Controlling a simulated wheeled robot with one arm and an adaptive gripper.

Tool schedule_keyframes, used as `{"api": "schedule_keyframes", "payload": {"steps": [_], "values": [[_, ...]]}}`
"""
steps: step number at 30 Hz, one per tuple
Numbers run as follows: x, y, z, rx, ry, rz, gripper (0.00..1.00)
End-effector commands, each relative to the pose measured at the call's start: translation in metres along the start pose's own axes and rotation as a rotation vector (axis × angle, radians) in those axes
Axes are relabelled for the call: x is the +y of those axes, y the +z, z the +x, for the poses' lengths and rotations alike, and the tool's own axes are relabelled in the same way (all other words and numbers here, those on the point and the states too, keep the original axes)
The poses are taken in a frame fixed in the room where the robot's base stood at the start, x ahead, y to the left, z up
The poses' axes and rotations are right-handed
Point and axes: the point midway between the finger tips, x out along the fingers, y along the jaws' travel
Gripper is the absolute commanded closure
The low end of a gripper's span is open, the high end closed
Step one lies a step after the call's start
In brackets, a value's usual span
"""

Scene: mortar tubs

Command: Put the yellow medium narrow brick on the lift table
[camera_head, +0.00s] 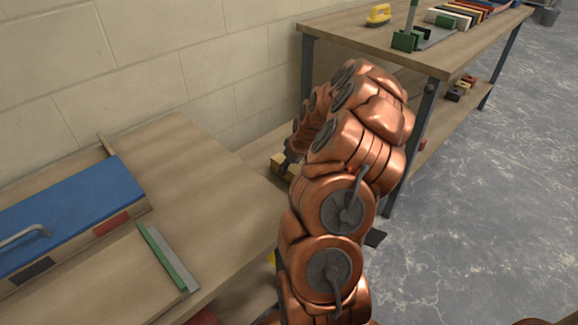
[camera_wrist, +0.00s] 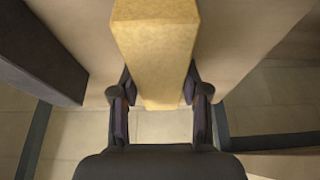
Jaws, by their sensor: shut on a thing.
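My gripper (camera_wrist: 158,92) is shut on a yellow brick (camera_wrist: 156,40), with one dark finger on each side of it in the wrist view. The brick is long and plain-faced and reaches out past the fingertips to the top of that view. In the head view my gripper (camera_head: 287,163) is partly hidden behind my copper arm, in the gap between two benches. A small part of a yellowish block (camera_head: 277,162) shows beside it. I cannot pick out the lift table for certain. A wooden surface (camera_wrist: 235,45) lies beyond the brick; I cannot tell whether they touch.
A wooden bench (camera_head: 190,160) at left bears a blue-lidded box (camera_head: 75,207) and a green-and-grey strip (camera_head: 165,258). A second bench (camera_head: 345,28) at the back right bears tools and several coloured bricks. A dark block (camera_wrist: 40,55) stands left of the held brick. Open floor lies right.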

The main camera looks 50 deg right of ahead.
Motion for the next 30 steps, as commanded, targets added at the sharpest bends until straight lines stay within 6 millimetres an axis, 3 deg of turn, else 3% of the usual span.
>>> {"api": "schedule_keyframes", "payload": {"steps": [17, 18, 26, 30], "values": [[0.0005, 0.0028, 0.0076, 0.001, 0.001, 0.000, 1.00], [0.0005, 0.0026, 0.0073, 0.001, 0.001, 0.000, 0.52], [0.0003, 0.0028, 0.0074, 0.001, 0.001, 0.000, 0.25], [0.0002, 0.0029, 0.0075, 0.001, 0.001, 0.000, 0.25]]}}
